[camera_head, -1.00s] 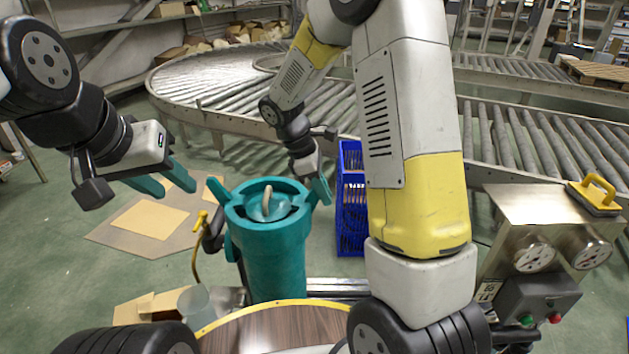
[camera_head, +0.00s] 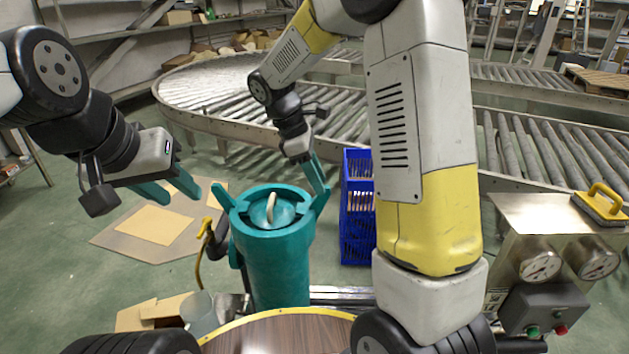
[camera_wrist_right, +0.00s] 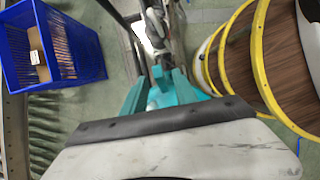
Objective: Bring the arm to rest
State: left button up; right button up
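My left gripper (camera_head: 178,190) hangs at the left in the head view, its two teal fingers apart with nothing between them. It is left of and apart from the teal canister (camera_head: 278,262). A lid with a pale curved handle (camera_head: 270,208) sits in the canister's top. My right gripper (camera_head: 318,175) is just above the canister's right rim; whether it touches cannot be told. In the right wrist view its teal fingers (camera_wrist_right: 158,90) appear spread, with a pale teal surface between them. I see nothing held.
A blue crate (camera_head: 357,215) stands right of the canister. A round wooden top with yellow rim (camera_head: 280,335) is in front. A metal gauge panel (camera_head: 535,225) with a yellow-handled tool (camera_head: 600,203) is at right. Roller conveyors (camera_head: 225,90) run behind. Flat cardboard (camera_head: 150,225) lies on the floor.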

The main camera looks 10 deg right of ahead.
jog(key=shift+a+r, duration=0.1)
jog(key=shift+r, duration=0.2)
jog(key=shift+s+r, duration=0.25)
jog(key=shift+r, duration=0.05)
jog(key=s+d+r+m+t+y, duration=0.1)
jog(key=s+r+m+t+y, duration=0.2)
jog(key=s+r+m, duration=0.2)
jog(key=s+d+r+m+t+y, duration=0.2)
jog(key=s+r+m, duration=0.4)
jog(key=s+m, duration=0.4)
jog(key=s+t+y, duration=0.1)
jog(key=s+t, duration=0.1)
jog(key=s, duration=0.1)
jog(key=shift+s+y, duration=0.15)
jog(key=shift+y, duration=0.15)
